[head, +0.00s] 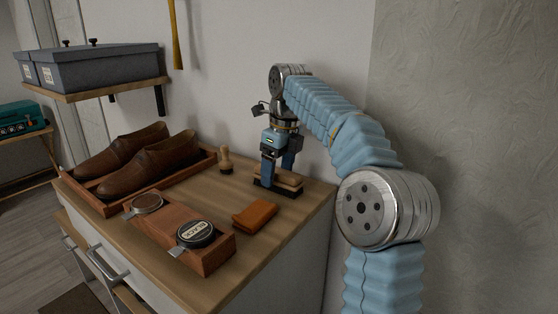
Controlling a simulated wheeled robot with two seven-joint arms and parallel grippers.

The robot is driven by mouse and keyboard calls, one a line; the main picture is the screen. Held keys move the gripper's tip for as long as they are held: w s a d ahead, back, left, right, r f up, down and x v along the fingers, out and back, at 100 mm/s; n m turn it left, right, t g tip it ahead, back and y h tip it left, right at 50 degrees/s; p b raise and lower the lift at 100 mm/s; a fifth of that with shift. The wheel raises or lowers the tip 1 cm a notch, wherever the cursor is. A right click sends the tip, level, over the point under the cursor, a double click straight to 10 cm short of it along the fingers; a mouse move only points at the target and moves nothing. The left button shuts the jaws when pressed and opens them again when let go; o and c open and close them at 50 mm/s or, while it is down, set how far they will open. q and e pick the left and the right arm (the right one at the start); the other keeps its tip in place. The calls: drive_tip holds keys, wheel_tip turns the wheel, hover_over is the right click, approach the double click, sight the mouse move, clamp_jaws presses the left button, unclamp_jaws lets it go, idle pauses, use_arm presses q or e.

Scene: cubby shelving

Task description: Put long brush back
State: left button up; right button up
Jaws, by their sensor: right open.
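A long brush (291,182) with a wooden back and a dark underside lies at the right rear of the wooden cabinet top (222,197). My right gripper (276,184) points down at it, with its blue fingers apart at the brush. The gripper is open and hides part of the brush; I cannot tell whether the fingers touch it. My left gripper is not in view.
A small upright brush (225,161) stands left of the long brush. A folded orange-brown cloth (255,214) lies in front. A wooden box (207,260) holds two round tins. Brown shoes (150,164) sit in a tray (112,205). The wall is close behind.

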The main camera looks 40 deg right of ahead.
sight(282, 171)
drive_tip(key=r, duration=0.4)
drive_tip(key=s+r, duration=0.1)
drive_tip(key=r, duration=0.2)
drive_tip(key=shift+d, duration=0.1)
